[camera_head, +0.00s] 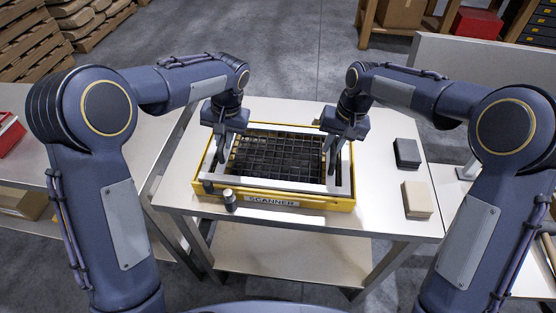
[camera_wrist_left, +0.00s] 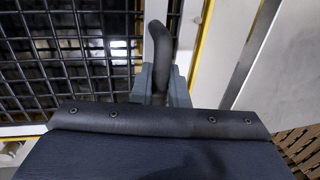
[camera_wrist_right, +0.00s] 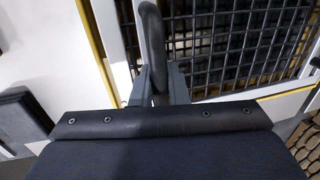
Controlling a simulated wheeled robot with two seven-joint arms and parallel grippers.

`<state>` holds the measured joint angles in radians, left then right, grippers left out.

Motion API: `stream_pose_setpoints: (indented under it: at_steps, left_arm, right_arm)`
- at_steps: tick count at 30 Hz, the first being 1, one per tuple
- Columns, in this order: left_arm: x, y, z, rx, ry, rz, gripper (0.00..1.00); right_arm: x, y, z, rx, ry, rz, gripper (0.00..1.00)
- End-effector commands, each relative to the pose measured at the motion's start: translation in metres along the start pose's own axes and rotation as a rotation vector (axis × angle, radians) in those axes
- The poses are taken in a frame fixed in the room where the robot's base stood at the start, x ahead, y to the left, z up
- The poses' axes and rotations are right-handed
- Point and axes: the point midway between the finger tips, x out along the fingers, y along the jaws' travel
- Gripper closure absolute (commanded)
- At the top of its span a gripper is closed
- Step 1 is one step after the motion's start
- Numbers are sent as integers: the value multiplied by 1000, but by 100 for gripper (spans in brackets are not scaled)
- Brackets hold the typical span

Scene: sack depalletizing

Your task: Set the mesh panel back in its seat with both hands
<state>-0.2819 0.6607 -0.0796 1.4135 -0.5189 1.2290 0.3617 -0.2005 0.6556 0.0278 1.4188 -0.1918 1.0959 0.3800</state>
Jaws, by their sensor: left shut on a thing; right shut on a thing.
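The mesh panel (camera_head: 275,160) is a dark grid in a light grey frame, over the yellow tray marked SCANNER (camera_head: 318,203) on the table. My left gripper (camera_head: 222,146) is shut on the panel's left dark handle (camera_wrist_left: 160,45). My right gripper (camera_head: 346,142) is shut on the right handle (camera_wrist_right: 152,35). The mesh also shows in the left wrist view (camera_wrist_left: 70,45) and the right wrist view (camera_wrist_right: 235,45). The panel looks roughly level within the yellow rim. I cannot tell whether its frame touches the seat or sits slightly above it.
A black block (camera_head: 407,153) and a tan block (camera_head: 417,199) lie on the table's right side. The white table (camera_head: 385,215) is otherwise clear. Another table (camera_head: 110,170) adjoins at left.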

Motion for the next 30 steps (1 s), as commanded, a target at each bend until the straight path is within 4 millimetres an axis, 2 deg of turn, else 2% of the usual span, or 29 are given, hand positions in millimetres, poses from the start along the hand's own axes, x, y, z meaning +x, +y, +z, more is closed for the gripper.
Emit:
stream_pose_setpoints:
  at_steps: [1, 5, 13, 17, 20, 30]
  left_arm:
    - [0, 2, 0, 2, 1, 2, 82]
    - [0, 1, 0, 1, 1, 2, 65]
    - [0, 0, 0, 0, 0, 1, 64]
    - [-9, 0, 0, 0, 2, 1, 64]
    - [-24, 0, -1, -1, 5, 1, 64]
    - [-94, 1, -1, 0, 4, 3, 64]
  right_arm:
    - [1, -1, 0, -2, 0, -2, 82]
    - [0, -1, 0, -1, 0, -1, 65]
    - [0, 0, 0, 0, 0, -1, 64]
    - [0, 0, 0, 0, 0, 0, 64]
    - [0, 0, 0, 0, 0, 0, 64]
    - [0, 0, 0, 0, 0, 0, 64]
